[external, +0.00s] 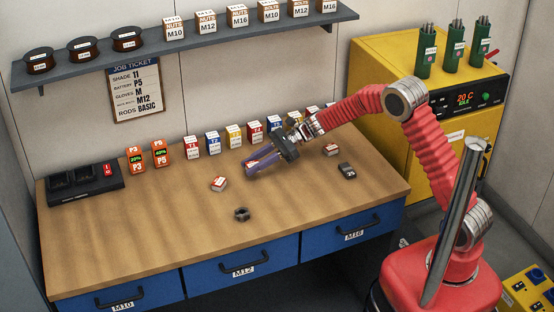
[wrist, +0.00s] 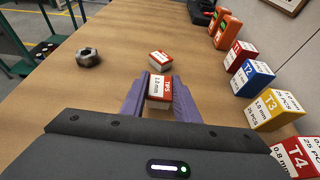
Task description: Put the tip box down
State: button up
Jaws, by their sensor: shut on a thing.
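My gripper (external: 251,168) is low over the middle of the workbench (external: 150,230), its purple fingers pointing left. In the wrist view the gripper (wrist: 147,95) is shut on a red and white tip box (wrist: 159,87) marked TIPS 1.0 mm. In the external view the fingers mostly hide this held box. I cannot tell whether it touches the bench top. A similar red and white box (external: 219,184) lies on the bench just beyond the fingertips; it also shows in the wrist view (wrist: 160,59). Another small red and white box (external: 331,149) lies to the right.
A row of numbered boxes (external: 233,136) lines the bench's back. Orange P3 and P5 packs (external: 148,156) and a dark tray (external: 85,188) stand left of it. A dark nut (external: 242,214) is near the front, a dark block (external: 347,171) at right. The front left is clear.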

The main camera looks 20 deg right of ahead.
jog(key=shift+f, duration=1.55)
jog(key=o, duration=1.1)
jog(key=shift+f, duration=0.1)
jog(key=v, duration=1.2)
